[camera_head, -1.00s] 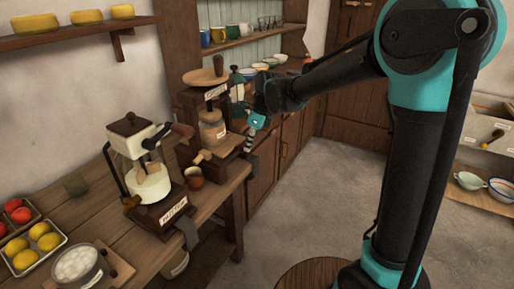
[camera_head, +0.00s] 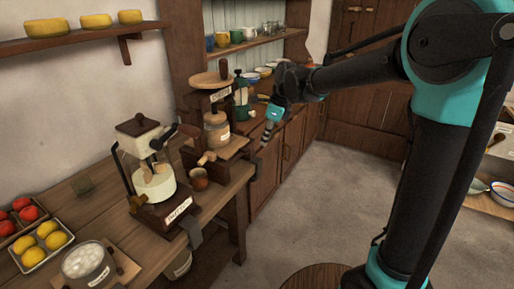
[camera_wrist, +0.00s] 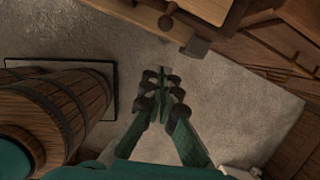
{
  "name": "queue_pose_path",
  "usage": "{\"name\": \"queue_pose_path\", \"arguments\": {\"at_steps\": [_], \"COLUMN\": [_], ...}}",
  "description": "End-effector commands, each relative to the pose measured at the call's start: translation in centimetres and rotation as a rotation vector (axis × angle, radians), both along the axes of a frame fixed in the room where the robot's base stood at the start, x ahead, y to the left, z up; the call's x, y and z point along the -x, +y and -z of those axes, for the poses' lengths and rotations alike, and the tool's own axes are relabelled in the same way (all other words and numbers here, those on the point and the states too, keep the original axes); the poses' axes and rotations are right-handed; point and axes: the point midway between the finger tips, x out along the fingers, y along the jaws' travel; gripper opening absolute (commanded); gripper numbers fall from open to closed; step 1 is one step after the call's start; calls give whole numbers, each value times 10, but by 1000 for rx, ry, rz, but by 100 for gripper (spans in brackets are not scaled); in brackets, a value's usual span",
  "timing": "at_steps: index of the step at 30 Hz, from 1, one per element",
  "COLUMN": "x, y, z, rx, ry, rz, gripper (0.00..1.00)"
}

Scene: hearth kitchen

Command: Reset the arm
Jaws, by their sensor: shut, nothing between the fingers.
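My gripper (camera_head: 268,129) shows at the end of my black and teal arm in the head view, in the air to the right of the wooden counter's end. In the wrist view my gripper (camera_wrist: 161,88) points down over the grey floor, its dark fingers together with nothing between them. It touches nothing that I can see.
A barrel (camera_wrist: 62,108) stands left in the wrist view. The floor (camera_head: 330,205) beyond the counter is clear.

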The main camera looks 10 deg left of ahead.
Motion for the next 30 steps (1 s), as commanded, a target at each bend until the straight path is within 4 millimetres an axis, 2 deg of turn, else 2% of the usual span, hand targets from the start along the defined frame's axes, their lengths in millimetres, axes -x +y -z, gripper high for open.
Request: {"name": "queue_pose_path", "arguments": {"at_steps": [1, 6, 12, 15, 17, 20, 26, 30], "x": [1, 2, 3, 4, 5, 10, 34, 58], "y": [-4, -13, -18, -26, -36, -64, -136, -183], "z": [-11, -40, -58, -58, -53, -37, 8, 40], "rx": [0, 1, 1, 4, 10, 34, 123, 208], "ry": [1, 0, 0, -14, -36, -101, -265, -361], "rz": [2, 1, 0, -22, -59, -172, -497, -738], "gripper": [0, 0, 0, 0, 0, 0, 0, 0]}}
